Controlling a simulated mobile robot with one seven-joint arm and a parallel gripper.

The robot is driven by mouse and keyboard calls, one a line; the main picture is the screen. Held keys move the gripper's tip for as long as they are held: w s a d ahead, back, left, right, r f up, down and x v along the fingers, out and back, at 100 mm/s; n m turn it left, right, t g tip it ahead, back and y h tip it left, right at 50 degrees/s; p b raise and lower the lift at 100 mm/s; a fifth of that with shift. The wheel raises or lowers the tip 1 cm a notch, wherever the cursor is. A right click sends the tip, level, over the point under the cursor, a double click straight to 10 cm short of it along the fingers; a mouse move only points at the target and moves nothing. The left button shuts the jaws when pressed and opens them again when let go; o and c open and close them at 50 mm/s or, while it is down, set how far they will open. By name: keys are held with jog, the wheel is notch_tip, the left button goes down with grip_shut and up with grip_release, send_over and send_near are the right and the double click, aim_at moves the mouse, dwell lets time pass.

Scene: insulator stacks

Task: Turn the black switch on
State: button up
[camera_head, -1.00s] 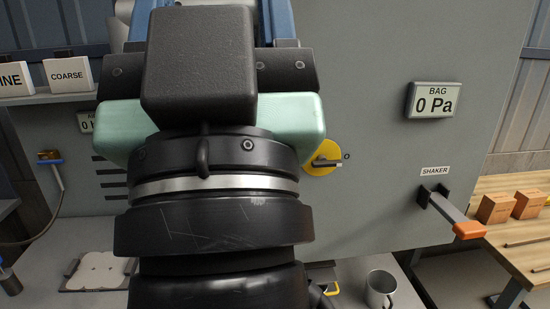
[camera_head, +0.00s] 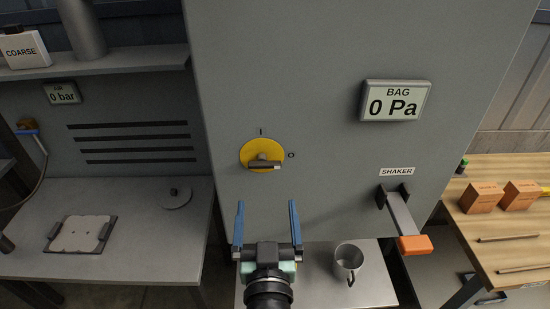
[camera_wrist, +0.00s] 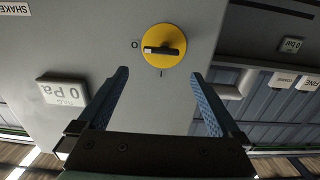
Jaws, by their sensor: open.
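The black switch (camera_head: 264,165) is a short dark handle on a round yellow plate (camera_head: 250,152) on the grey cabinet front. Its handle lies level, toward the O mark at right; the I mark is above the plate. In the wrist view the switch (camera_wrist: 160,50) appears upside down, with O at left and I below. My gripper (camera_head: 266,206) is open and empty, its two blue fingers pointing toward the cabinet. In the head view it appears just below the switch. In the wrist view the switch shows between and beyond the fingertips, apart from them.
The shaker lever (camera_head: 402,220) with its orange grip sticks out at right. The BAG display (camera_head: 396,101) reads 0 Pa. A metal mug (camera_head: 347,260) stands on a low surface. A wooden table (camera_head: 490,235) with boxes is at right, and a grey bench (camera_head: 140,235) at left.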

aim_at(265, 167)
jog(key=w+p, duration=0.1)
jog(key=w, duration=0.4)
jog(key=w+p, duration=0.1)
jog(key=w, duration=0.4)
jog(key=shift+w+a+r+p, duration=0.2)
jog(key=shift+p, duration=0.2)
jog(key=shift+w+f, duration=0.1)
jog(key=shift+w, duration=0.6)
jog(key=c, duration=1.1)
jog(key=shift+o, duration=0.2)
